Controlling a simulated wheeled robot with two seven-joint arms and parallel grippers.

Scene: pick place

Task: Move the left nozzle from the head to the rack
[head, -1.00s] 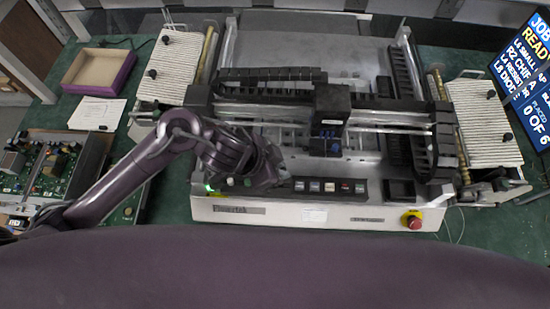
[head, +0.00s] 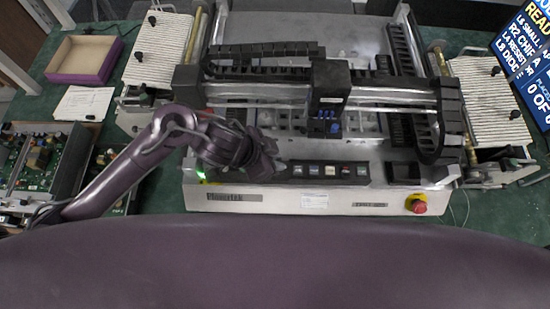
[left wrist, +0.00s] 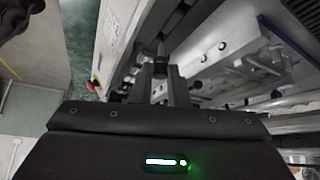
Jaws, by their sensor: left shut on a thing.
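The placement head (head: 328,90) hangs from the dark gantry near the middle of the machine, with small blue parts (head: 326,127) at its lower end. My left gripper (head: 274,158) is low at the machine's front, left of the head and apart from it. In the left wrist view its two fingers (left wrist: 160,84) are shut on a small dark piece, the nozzle (left wrist: 161,66), partly hidden between them. A pale metal surface (left wrist: 222,68) with several small dark knobs lies beyond the fingers; I cannot tell whether it is the rack. My right gripper is out of view.
A row of buttons (head: 330,170) lies just right of my left gripper, and a red emergency stop (head: 417,204) is at the front right. Ribbed feeders (head: 157,50) flank the machine. A purple-edged tray (head: 84,60) and circuit boards (head: 42,160) are at left.

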